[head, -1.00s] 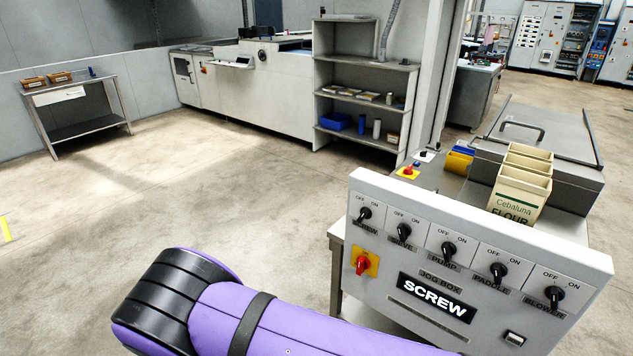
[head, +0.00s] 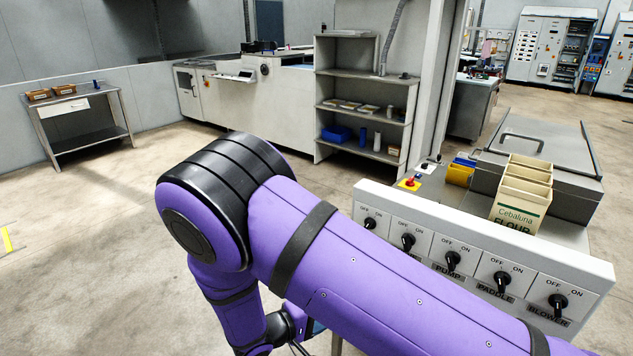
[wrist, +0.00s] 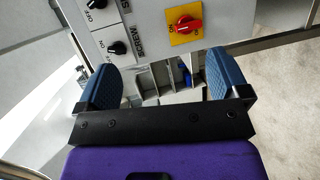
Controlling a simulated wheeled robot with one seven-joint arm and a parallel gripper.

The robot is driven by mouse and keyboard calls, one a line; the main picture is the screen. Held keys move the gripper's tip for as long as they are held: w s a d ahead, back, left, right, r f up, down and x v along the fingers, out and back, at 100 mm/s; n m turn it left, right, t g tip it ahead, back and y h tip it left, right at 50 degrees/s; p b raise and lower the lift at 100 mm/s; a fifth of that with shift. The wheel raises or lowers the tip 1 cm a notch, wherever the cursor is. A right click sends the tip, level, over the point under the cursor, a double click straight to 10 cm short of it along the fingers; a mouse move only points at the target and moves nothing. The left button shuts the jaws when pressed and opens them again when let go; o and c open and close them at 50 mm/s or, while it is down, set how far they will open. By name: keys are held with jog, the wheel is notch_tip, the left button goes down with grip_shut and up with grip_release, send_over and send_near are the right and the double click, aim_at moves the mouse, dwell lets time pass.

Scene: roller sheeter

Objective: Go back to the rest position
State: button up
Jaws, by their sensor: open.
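My gripper (wrist: 166,90) is open and empty in the wrist view, its two blue fingertips spread apart. Beyond the fingers stands the white switch panel (wrist: 150,22) with black rotary switches and a red rotary switch (wrist: 186,24) on a yellow plate. Between the fingers a grey unit with open compartments (wrist: 165,77) shows farther off. In the head view my purple arm crosses the lower middle and hides the lower left of the switch panel (head: 600,268). The gripper's fingers are mostly hidden behind my arm there.
A machine with a grey lid (head: 545,138) and cream flour bins (head: 520,205) stands behind the panel. A yellow-based red button (head: 410,183) sits beside it. A shelf unit (head: 365,75) and a side table (head: 85,104) stand farther back. The floor at left is clear.

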jog(key=d+r+m+g+y, duration=0.25)
jog(key=d+r, duration=0.35)
jog(key=r, duration=0.3)
jog(key=s+d+r+m+g+y, duration=0.1)
jog(key=d+r+g+y, duration=0.1)
jog(key=d+r+g, duration=0.5)
jog(key=d+r+m+y, duration=0.2)
jog(key=d+r, duration=0.3)
jog(key=r, duration=0.7)
jog(key=s+d+r+t+y, duration=0.2)
jog(key=s+d+r+y, duration=0.1)
jog(key=s+d+r, duration=0.2)
jog(key=s+d+r+m+t+y, duration=0.1)
jog(key=s+d+r+t+y, duration=0.2)
jog(key=s+d+r, duration=0.3)
jog(key=s+r, duration=0.3)
jog(key=s, duration=0.4)
jog(key=shift+s+t+y, duration=0.2)
jog(key=shift+t+y, duration=0.15)
